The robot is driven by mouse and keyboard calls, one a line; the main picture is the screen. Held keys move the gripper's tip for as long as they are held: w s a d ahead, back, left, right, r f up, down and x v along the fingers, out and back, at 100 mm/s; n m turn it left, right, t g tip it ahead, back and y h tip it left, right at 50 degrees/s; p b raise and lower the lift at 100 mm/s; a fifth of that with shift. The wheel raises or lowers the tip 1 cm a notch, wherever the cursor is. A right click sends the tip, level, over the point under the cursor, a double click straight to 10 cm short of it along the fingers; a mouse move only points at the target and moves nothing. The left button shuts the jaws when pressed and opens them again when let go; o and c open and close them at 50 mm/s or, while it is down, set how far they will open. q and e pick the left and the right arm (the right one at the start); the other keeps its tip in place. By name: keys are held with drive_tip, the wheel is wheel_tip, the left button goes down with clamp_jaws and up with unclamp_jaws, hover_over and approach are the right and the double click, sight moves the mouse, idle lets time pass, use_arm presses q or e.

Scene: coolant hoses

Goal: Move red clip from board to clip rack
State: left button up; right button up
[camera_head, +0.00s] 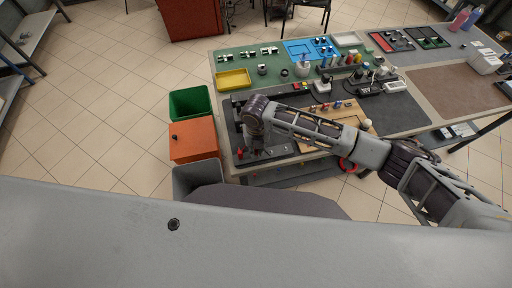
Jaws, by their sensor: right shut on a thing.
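My right gripper (250,146) reaches in from the right and points down over the left end of the workbench. It is shut, and a small red piece (240,153), which looks like the red clip, shows right at its fingertips. The grip itself is too small to see clearly. A dark grey rack strip (279,151) with small fittings lies just beside and below the gripper; it may be the clip rack. A light wooden board (355,113) with several small coloured pieces lies to the right, partly hidden by my right forearm. My left gripper is not in view.
Green, orange (192,140) and grey bins stand left of the bench. A yellow tray (233,79), blue tray (298,50) and small parts occupy the back. Power strips (370,89) lie behind the board. A red ring (347,165) hangs at the front edge.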

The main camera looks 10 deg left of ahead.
drive_tip(key=shift+f+p, duration=0.3)
drive_tip(key=shift+f, duration=0.1)
idle(1.3)
drive_tip(key=o, duration=0.9)
drive_tip(key=shift+o, duration=0.2)
drive_tip(key=shift+o, duration=1.4)
drive_tip(key=shift+r, duration=0.1)
drive_tip(key=shift+r+p, duration=1.55)
drive_tip(key=shift+r, duration=2.85)
